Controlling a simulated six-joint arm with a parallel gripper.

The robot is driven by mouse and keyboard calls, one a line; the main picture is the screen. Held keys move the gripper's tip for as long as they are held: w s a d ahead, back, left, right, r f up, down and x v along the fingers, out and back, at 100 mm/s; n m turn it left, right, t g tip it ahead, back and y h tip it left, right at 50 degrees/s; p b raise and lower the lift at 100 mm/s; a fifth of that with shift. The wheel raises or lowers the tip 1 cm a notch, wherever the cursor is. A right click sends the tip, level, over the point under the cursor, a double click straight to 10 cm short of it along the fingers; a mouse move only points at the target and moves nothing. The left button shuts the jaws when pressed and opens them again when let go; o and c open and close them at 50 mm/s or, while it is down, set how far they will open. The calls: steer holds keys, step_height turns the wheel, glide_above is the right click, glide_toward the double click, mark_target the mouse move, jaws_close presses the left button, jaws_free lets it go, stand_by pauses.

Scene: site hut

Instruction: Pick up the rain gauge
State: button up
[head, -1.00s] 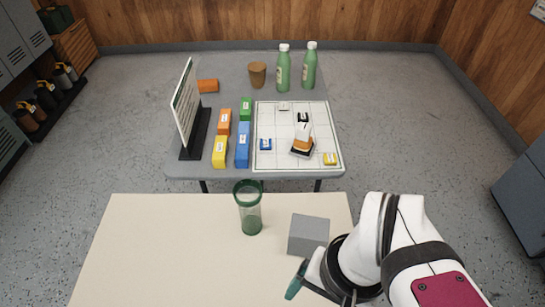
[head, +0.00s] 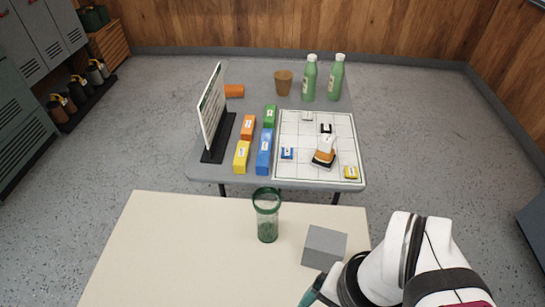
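The rain gauge (head: 267,216) is a clear, green-tinted cup with a dark green rim. It stands upright on the near cream table (head: 180,240), close to its far edge. My gripper (head: 312,291) is at the bottom of the head view, below and right of the gauge and apart from it. Only a teal fingertip shows clearly, so its opening cannot be judged.
A grey block (head: 325,247) stands right of the gauge, close to my arm. Beyond, a grey table (head: 255,90) holds a sign (head: 212,108), coloured blocks, a white grid board (head: 300,172) and two green bottles (head: 309,78). The cream table's left side is clear.

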steer(key=shift+o, duration=1)
